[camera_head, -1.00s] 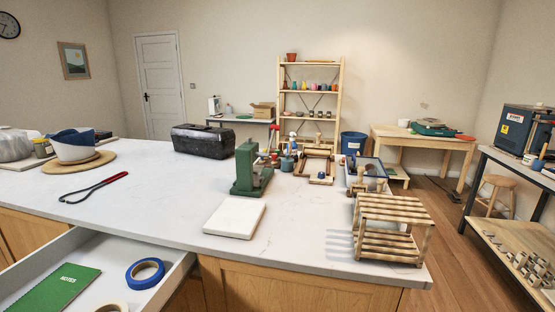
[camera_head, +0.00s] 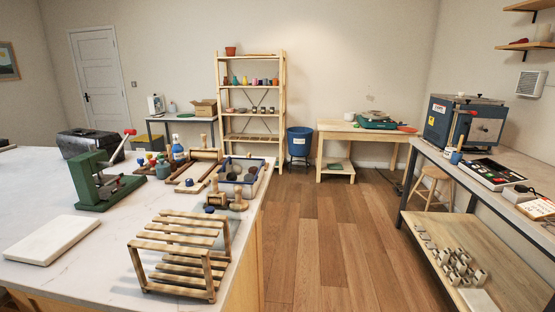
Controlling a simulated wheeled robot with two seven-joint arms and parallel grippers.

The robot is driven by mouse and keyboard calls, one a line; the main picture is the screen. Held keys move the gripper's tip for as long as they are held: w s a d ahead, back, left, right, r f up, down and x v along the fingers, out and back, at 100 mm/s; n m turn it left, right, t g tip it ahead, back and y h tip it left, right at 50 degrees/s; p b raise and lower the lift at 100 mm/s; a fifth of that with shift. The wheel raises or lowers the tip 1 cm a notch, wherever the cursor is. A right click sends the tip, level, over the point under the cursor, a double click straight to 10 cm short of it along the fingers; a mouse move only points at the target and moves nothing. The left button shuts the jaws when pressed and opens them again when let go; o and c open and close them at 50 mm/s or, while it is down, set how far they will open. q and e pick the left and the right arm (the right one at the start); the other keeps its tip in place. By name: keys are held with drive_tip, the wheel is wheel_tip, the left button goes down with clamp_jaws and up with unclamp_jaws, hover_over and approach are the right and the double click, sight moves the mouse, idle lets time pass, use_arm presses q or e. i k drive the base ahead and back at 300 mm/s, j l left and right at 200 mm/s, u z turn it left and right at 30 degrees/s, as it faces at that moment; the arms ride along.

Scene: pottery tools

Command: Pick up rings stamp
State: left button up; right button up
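I cannot make out with certainty which thing is the rings stamp. Several small wooden-handled tools (camera_head: 238,203) lie at the right edge of the white counter (camera_head: 100,270), in front of a blue-rimmed tray (camera_head: 262,180) with dark round items in it. Several small grey blocks (camera_head: 455,262) stand on the lower shelf of the bench at the right; their stamped faces, if any, are too small to read. Neither of my grippers is in view.
A slatted wooden rack (camera_head: 180,250) stands at the counter's front right corner. A stool (camera_head: 432,186) is by the right bench (camera_head: 480,183). The wooden floor (camera_head: 335,240) between is clear.

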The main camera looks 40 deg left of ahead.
sight(140, 161)
drive_tip(key=i+l+u, duration=0.1)
drive_tip(key=i+u, duration=0.15)
drive_tip(key=i, duration=0.25)
drive_tip(key=i+l+u, duration=0.2)
drive_tip(key=i, duration=0.25)
drive_tip(key=i+l+u, duration=0.25)
drive_tip(key=i, duration=0.2)
drive_tip(key=i+l+u, duration=0.1)
drive_tip(key=i+u, duration=0.2)
drive_tip(key=i, duration=1.4)
drive_tip(key=i+u, duration=0.15)
drive_tip(key=i, duration=0.35)
drive_tip(key=i+l+u, duration=0.1)
drive_tip(key=i, duration=0.4)
drive_tip(key=i+l+u, duration=0.15)
drive_tip(key=i, duration=0.35)
drive_tip(key=i+j+u, duration=0.1)
drive_tip(key=i+u, duration=0.15)
drive_tip(key=u, duration=0.15)
drive_tip(key=i+u, duration=0.25)
drive_tip(key=u, duration=0.15)
drive_tip(key=i+l+u, duration=0.1)
drive_tip(key=u, duration=0.25)
drive_tip(key=i+l+u, duration=0.15)
drive_tip(key=i+u, duration=0.25)
drive_tip(key=k, duration=0.05)
